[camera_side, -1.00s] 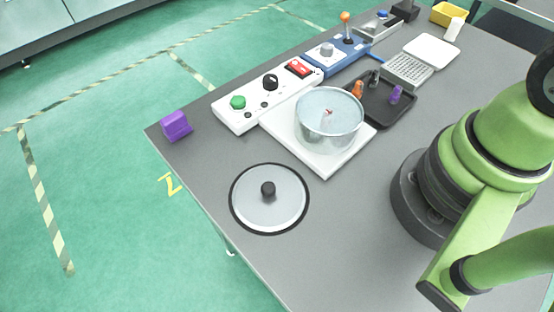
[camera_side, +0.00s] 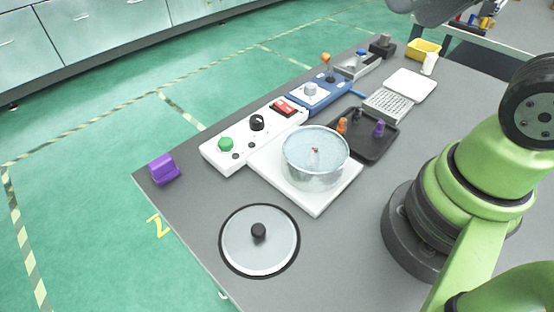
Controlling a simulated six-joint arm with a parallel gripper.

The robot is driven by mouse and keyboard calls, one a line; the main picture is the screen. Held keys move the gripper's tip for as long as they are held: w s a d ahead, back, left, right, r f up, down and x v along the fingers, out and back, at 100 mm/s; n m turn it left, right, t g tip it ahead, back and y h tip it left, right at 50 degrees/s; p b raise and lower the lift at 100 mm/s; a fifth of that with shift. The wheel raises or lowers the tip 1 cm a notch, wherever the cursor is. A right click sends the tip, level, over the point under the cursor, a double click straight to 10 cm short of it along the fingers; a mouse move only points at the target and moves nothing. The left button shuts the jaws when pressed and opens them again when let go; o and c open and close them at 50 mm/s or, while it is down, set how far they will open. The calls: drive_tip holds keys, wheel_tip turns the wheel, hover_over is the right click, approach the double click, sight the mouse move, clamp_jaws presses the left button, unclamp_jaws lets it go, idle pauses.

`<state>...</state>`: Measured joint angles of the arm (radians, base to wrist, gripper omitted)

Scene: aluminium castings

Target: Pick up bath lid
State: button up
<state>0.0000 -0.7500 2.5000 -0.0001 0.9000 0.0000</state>
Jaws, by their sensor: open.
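The bath lid (camera_side: 242,248) lies flat on the grey table near its front left edge. It is a round, pale disc with a black rim and a black knob (camera_side: 259,232) standing up in the middle. The round bath (camera_side: 316,173), a clear-walled vessel, stands uncovered on a white square base (camera_side: 318,204), up and right of the lid. A small red-tipped piece shows inside it. My gripper is not in view. My green arm is at the right, well apart from the lid.
A white control box (camera_side: 222,161) with a green knob stands behind the bath. A black tray (camera_side: 376,150) with small coloured pieces is right of it. A purple block (camera_side: 164,170) sits at the left table edge. The table (camera_side: 340,260) right of the lid is clear.

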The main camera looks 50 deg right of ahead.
drive_tip(key=n+g+h, duration=0.2)
drive_tip(key=n+g, duration=0.2)
drive_tip(key=g, duration=0.3)
hover_over(258, 228)
wheel_tip(258, 228, down, 24)
drive_tip(key=shift+w+d+r, duration=0.1)
drive_tip(key=shift+d+r, duration=0.05)
drive_tip(key=shift+r, duration=0.1)
drive_tip(key=shift+f, duration=3.15)
drive_tip(key=c, duration=1)
